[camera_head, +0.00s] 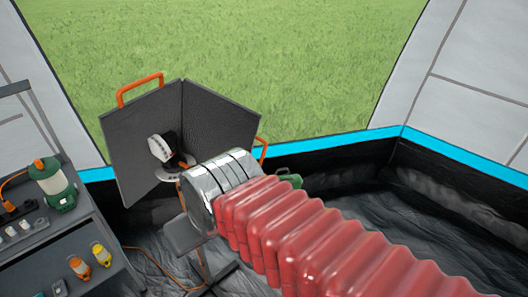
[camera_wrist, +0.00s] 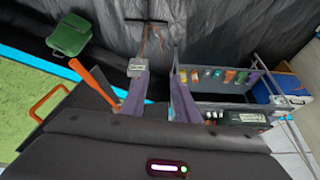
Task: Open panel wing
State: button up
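The folding panel (camera_head: 218,118) is dark grey, with wings meeting at an upright fold in a V shape. An orange handle (camera_head: 140,86) tops the left wing (camera_head: 138,138); another orange handle (camera_head: 262,149) shows at the right edge. In the head view my silver wrist hides the lower right of the panel, and my fingers are not clear there. In the wrist view my gripper (camera_wrist: 160,92) has its two fingers apart with nothing seen between them. An orange bar (camera_wrist: 92,82) lies just left of the left finger, apparently not held. An orange handle loop (camera_wrist: 50,104) shows farther left.
A grey shelf cart (camera_head: 70,235) with a green lantern (camera_head: 53,184) stands at the left. A green bag (camera_wrist: 68,35) lies on the dark tent floor. An orange cable (camera_head: 148,258) runs along the floor below the panel. Open floor (camera_head: 375,215) is at the right.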

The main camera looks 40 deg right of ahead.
notch_tip(320, 180, down, 4)
jog(key=d+m+g+y, duration=0.1)
jog(key=m+g+y, duration=0.1)
jog(key=m, duration=0.3)
jog(key=m+t+y, duration=0.1)
jog(key=m+t, duration=1.3)
jog(key=m, duration=1.5)
send_near(264, 152)
jog(key=s+d, duration=0.1)
jog(key=s, duration=0.2)
jog(key=shift+s+d+f+n, duration=0.1)
jog(key=shift+d+f+n, duration=0.1)
jog(key=shift+f+n, duration=0.15)
jog(key=shift+w+a+f, duration=0.1)
jog(key=shift+w+a, duration=0.35)
jog(key=shift+w, duration=1.8)
jog(key=shift+w+a, duration=0.5)
jog(key=shift+w, duration=1.8)
jog(key=shift+w+a, duration=0.45)
jog(key=shift+w, duration=1.8)
jog(key=shift+c, duration=0.3)
